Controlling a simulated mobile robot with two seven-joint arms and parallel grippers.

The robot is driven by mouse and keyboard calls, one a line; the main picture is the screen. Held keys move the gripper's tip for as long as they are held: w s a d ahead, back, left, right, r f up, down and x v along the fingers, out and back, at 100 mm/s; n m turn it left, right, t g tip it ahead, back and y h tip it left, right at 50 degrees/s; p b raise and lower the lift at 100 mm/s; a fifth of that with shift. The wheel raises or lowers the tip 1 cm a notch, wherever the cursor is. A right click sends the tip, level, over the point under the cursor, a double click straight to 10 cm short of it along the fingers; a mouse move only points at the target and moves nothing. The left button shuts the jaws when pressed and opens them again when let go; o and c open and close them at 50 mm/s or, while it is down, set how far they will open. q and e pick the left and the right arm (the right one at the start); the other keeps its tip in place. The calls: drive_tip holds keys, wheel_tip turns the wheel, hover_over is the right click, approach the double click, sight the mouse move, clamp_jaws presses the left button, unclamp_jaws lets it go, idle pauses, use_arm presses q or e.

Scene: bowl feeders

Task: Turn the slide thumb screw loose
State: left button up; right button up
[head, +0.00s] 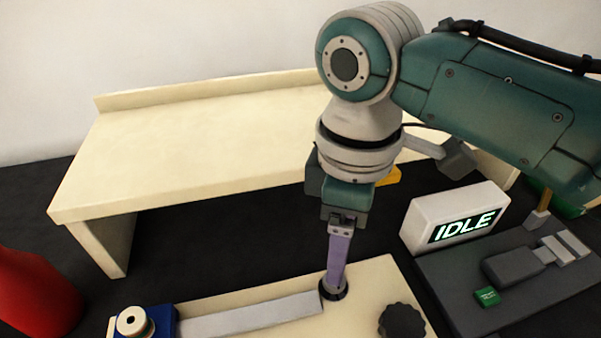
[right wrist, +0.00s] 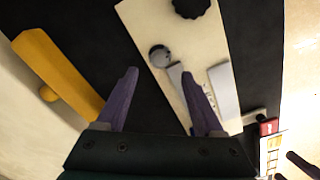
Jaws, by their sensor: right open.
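A small dark round screw head (head: 328,291) sits on a cream plate (head: 378,278), at the end of a long grey slide bar (head: 250,316). In the right wrist view the round head (right wrist: 160,56) is grey and lies just beyond and between the fingertips. A black lobed knob (head: 402,322) stands on the same plate to the right; it also shows in the right wrist view (right wrist: 191,6). My right gripper (head: 336,284) points down over the round head, its purple fingers (right wrist: 160,74) apart with nothing between them. Whether they touch the plate is unclear. My left gripper is out of view.
A blue block with a round top piece (head: 133,322) is at the bar's left end. A white box (head: 415,228) reading IDLE and a dark grey unit (head: 520,268) stand right. A red object (head: 35,295) is far left. A cream raised shelf (head: 200,150) spans the back.

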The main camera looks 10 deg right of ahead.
use_arm(q)
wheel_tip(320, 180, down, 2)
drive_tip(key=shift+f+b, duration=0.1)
drive_tip(key=shift+b, duration=0.75)
use_arm(e)
wheel_tip(320, 180, down, 6)
drive_tip(key=shift+f, duration=0.25)
drive_tip(key=shift+c, duration=0.3)
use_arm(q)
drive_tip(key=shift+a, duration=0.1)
use_arm(e)
drive_tip(key=shift+c, duration=1.4)
clamp_jaws()
